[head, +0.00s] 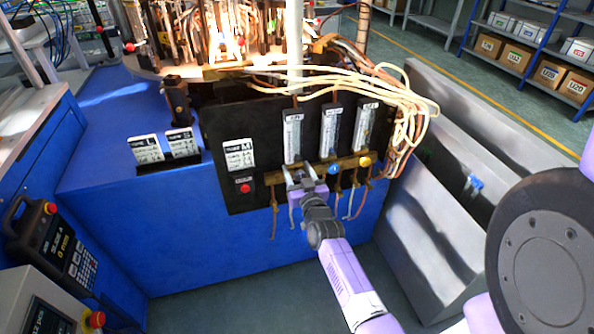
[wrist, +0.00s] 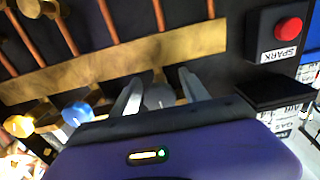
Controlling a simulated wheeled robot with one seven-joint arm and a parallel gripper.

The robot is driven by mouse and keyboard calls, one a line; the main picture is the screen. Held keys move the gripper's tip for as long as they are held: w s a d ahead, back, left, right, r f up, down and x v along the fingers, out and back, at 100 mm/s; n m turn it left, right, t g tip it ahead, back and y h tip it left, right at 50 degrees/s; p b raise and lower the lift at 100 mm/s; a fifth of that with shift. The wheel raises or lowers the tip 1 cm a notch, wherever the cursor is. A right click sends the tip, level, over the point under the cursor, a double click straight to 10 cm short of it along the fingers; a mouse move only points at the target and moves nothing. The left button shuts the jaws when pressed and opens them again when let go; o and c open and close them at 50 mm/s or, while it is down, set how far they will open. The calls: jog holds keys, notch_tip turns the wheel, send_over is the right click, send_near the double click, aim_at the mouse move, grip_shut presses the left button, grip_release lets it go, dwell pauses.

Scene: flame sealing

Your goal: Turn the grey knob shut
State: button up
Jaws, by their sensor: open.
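The grey knob (wrist: 158,97) shows in the wrist view on the brass bar (wrist: 120,63), between the two fingers of my gripper (wrist: 160,90). The fingers are open, one on either side of the knob. Whether either finger touches it I cannot tell. In the head view my gripper (head: 301,178) is at the left flow tube's lower end, and it largely hides the grey knob there. The knob's turn angle is unclear.
A blue knob (head: 333,169) and a yellow knob (head: 365,161) sit to the right on the same bar. A red spark button (head: 245,188) is to the left. Pale hoses (head: 400,105) hang at the panel's right. Copper pipes hang below the bar.

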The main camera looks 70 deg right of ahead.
aim_at(301, 177)
jog(key=b+v, duration=0.1)
jog(key=v, duration=0.6)
jog(key=shift+s+b, duration=0.2)
jog(key=shift+b, duration=0.1)
jog(key=shift+a, duration=0.1)
jog(key=shift+r, duration=0.2)
jog(key=s+a+r+n+t+y+p, duration=0.1)
jog(key=s+a+r+y, duration=0.15)
jog(key=a, duration=0.55)
jog(key=s+a+r+n+t+y+p, duration=0.15)
jog(key=a+r, duration=0.25)
jog(key=a, duration=0.4)
jog(key=s+a+r+n+t+y+p, duration=0.1)
jog(key=s+a+r, duration=0.2)
jog(key=a, duration=0.5)
jog(key=s+a+r+n+y+p, duration=0.1)
jog(key=s+a+r+n+y, duration=0.1)
jog(key=s+a, duration=0.4)
jog(key=s+a+r+n+y+p, duration=0.1)
jog(key=s+a+r+n+y, duration=0.1)
jog(key=s+a+n+y, duration=0.2)
jog(key=s+a+y, duration=0.2)
jog(key=a, duration=0.2)
jog(key=shift+a+r+y+p, duration=0.3)
jog(key=shift+r+y, duration=0.05)
jog(key=shift+y, duration=0.05)
jog(key=shift+s+n, duration=0.1)
jog(key=shift+n, duration=0.15)
